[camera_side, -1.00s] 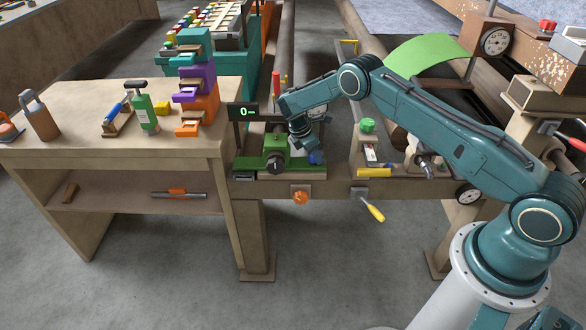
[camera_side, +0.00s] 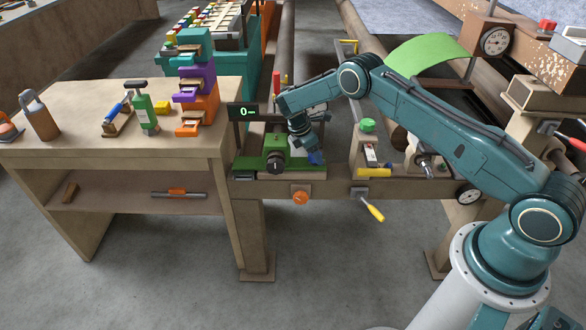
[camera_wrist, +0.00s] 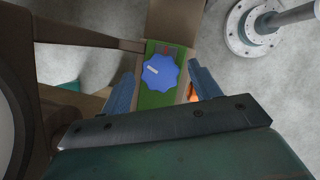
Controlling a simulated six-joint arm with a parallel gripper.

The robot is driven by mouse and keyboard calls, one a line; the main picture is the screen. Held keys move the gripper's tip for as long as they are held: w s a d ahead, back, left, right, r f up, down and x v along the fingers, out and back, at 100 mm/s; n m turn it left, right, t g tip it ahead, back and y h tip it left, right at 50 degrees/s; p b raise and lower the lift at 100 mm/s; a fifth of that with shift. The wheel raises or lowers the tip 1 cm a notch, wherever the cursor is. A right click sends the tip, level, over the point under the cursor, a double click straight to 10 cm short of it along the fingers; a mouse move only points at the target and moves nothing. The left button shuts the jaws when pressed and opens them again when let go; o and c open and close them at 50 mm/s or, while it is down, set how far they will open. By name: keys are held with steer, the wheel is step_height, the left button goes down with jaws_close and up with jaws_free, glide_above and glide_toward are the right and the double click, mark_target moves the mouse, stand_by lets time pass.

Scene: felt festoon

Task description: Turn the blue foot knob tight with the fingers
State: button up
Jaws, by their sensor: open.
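The blue foot knob (camera_wrist: 160,72) is a scalloped disc with a pale mark, on a green base plate (camera_wrist: 154,99) in the wrist view. In the side view the blue knob (camera_side: 316,158) shows at the right end of the green device (camera_side: 278,152), just below my gripper (camera_side: 310,152). In the wrist view my gripper (camera_wrist: 163,82) is open, with one blue finger on each side of the knob. A gap shows between the knob and each finger. I cannot tell whether the fingertips are down at the knob's height.
A display (camera_side: 245,112) stands behind the green device. An orange knob (camera_side: 300,198) and a yellow-handled lever (camera_side: 372,208) are on the beam's front. A green-knobbed block (camera_side: 368,126) stands to the right. A wooden bench (camera_side: 110,150) with tools stands at left.

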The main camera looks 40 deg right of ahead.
steer(key=v, duration=1.3)
steer(key=shift+a, duration=0.15)
steer(key=s+a+f+n+t+h, duration=0.4)
steer(key=s+f+n+t+h, duration=0.2)
steer(key=s+f+n+t, duration=0.3)
steer(key=s+n+t, duration=0.1)
steer(key=n, duration=0.2)
steer(key=shift+a+h, duration=0.2)
steer(key=shift+h, duration=0.2)
steer(key=shift+w+d, duration=0.15)
steer(key=x, duration=1.3)
steer(key=shift+w+d+f, duration=0.15)
steer(key=shift+f, duration=0.05)
